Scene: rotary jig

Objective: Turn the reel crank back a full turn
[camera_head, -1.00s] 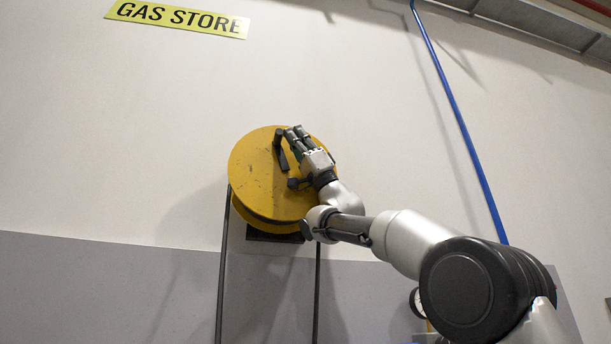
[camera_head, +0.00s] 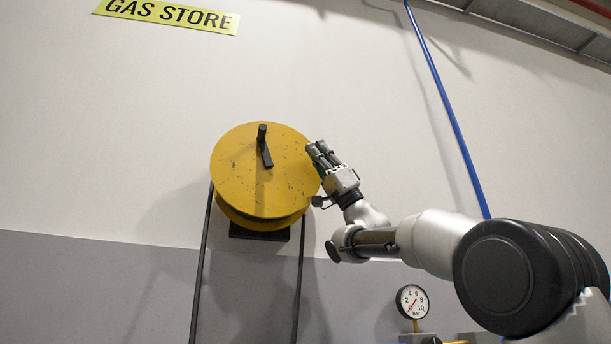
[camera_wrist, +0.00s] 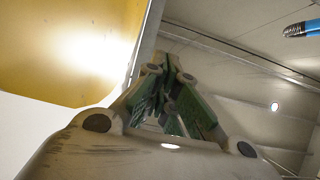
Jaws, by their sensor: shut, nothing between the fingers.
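The yellow reel (camera_head: 235,175) is fixed on the wall in the head view. Its dark crank (camera_head: 266,155) sits near the middle of the face, with the handle knob at the upper end, pointing up. My gripper (camera_head: 317,148) is shut and empty. It is at the right edge of the reel, apart from the crank. In the wrist view the fingers of my gripper (camera_wrist: 165,75) are together, and the yellow reel (camera_wrist: 60,50) fills the upper left. The crank is not seen in the wrist view.
A dark bracket (camera_head: 258,233) and two dark legs or lines (camera_head: 202,265) are under the reel. A pressure gauge (camera_head: 412,301) stands at lower right. A blue pipe (camera_head: 447,105) runs down the wall at right. The wall left of the reel is clear.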

